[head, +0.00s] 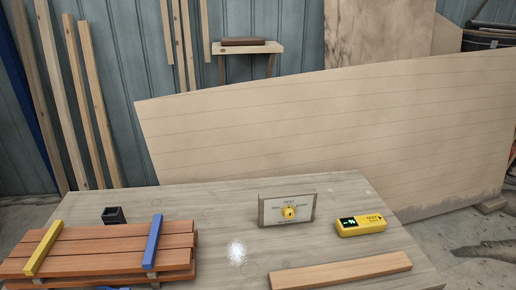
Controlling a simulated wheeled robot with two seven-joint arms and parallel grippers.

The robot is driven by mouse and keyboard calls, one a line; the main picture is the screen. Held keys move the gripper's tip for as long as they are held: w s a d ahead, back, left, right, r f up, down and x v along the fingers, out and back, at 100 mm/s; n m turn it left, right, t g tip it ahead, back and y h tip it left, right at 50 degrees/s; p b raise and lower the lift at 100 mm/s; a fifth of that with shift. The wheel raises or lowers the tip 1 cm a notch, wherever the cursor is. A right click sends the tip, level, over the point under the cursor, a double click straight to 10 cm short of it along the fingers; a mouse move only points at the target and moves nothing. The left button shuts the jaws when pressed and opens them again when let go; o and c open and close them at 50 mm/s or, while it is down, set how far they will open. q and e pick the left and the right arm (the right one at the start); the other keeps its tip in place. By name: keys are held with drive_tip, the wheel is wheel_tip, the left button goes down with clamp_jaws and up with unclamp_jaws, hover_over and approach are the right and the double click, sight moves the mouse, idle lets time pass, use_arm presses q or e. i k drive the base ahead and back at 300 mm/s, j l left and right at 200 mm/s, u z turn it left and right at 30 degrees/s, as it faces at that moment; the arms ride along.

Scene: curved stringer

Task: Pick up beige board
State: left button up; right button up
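A beige board (341,271), light brown, flat and narrow, lies near the front right of the wooden table (215,207). It runs slightly upward to the right, and nothing rests on it. Neither of my grippers can be made out in the head view.
A reddish plank stack (110,244) with yellow (43,248) and blue (153,241) bars lies left. A large sheet (320,130) leans behind.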

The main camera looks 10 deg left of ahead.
sight(314, 276)
drive_tip(key=i+l+z, duration=0.1)
drive_tip(key=l, duration=1.8)
